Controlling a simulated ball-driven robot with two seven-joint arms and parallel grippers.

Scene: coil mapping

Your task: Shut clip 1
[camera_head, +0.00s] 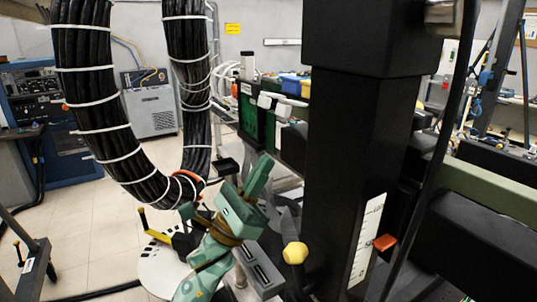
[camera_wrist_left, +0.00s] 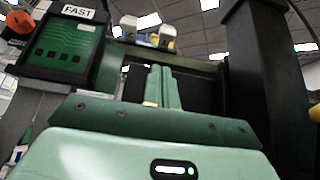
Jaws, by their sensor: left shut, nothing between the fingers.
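My left gripper (camera_head: 258,172) is green and points up and away near the middle of the head view. In the left wrist view its two fingers (camera_wrist_left: 161,72) lie side by side, shut, with nothing between them. Two pale clip-like pieces, one on the left (camera_wrist_left: 128,27) and one on the right (camera_wrist_left: 167,38), show beyond the fingertips on a dark rail. Similar white pieces (camera_head: 266,101) sit by a green-faced unit in the head view. No clip number is readable, so I cannot tell which is clip 1. The fingers appear apart from them. My right gripper is not in view.
A green-faced box (camera_wrist_left: 66,45) labelled FAST stands at the left of the wrist view. A thick black cable bundle (camera_head: 98,90) with white ties hangs left of my left arm. Blue and yellow items (camera_head: 291,84) lie behind the unit. Open floor (camera_head: 75,225) shows at left.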

